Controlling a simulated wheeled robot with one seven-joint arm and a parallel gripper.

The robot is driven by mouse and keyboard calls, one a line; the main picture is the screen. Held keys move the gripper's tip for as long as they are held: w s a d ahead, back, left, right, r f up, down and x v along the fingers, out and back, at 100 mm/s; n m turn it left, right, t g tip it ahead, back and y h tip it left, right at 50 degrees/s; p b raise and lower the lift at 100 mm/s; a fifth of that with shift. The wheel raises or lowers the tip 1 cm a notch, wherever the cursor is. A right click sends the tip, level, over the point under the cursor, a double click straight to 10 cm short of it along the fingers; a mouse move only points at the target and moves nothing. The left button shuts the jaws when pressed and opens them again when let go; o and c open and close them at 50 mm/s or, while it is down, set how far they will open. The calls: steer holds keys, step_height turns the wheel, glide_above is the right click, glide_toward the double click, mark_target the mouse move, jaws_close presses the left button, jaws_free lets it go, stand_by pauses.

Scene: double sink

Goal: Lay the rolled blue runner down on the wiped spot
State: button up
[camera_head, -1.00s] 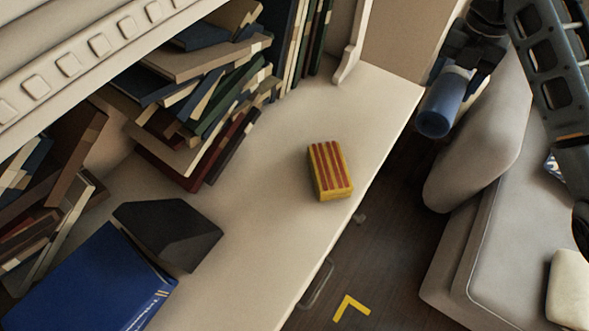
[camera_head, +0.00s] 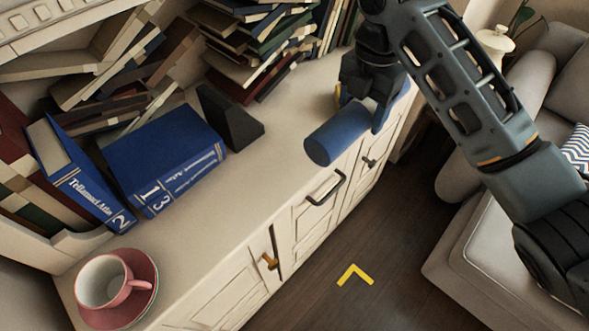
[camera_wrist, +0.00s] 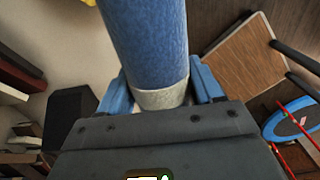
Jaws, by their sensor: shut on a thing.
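The rolled blue runner (camera_head: 335,137) is held in my gripper (camera_head: 372,112), which is shut around one end of it. In the head view the roll's free end points left and toward the viewer, over the front part of the cream cabinet top (camera_head: 215,215). I cannot tell whether it touches the surface. In the wrist view the blue roll (camera_wrist: 146,40) runs up from between the blue fingers (camera_wrist: 162,92), with a pale band at its held end. I cannot make out a wiped spot; the gripper and roll hide part of the top.
A dark wedge-shaped block (camera_head: 230,120) and blue books (camera_head: 165,160) stand left of the roll. A pink cup (camera_head: 103,281) on a saucer is at the near left end. Stacked books fill the back. The cabinet top's near middle is clear. A sofa (camera_head: 500,250) stands right.

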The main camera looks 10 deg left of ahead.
steer(key=b, duration=0.1)
glide_above(298, 151)
step_height(298, 151, down, 7)
steer(key=shift+f, duration=0.1)
steer(key=shift+a+f, duration=0.1)
steer(key=shift+f, duration=1.85)
steer(key=shift+f, duration=0.2)
steer(key=o, duration=1.2)
steer(key=shift+r, duration=0.15)
step_height(298, 151, up, 12)
steer(key=shift+r+b, duration=0.1)
steer(key=shift+b, duration=0.35)
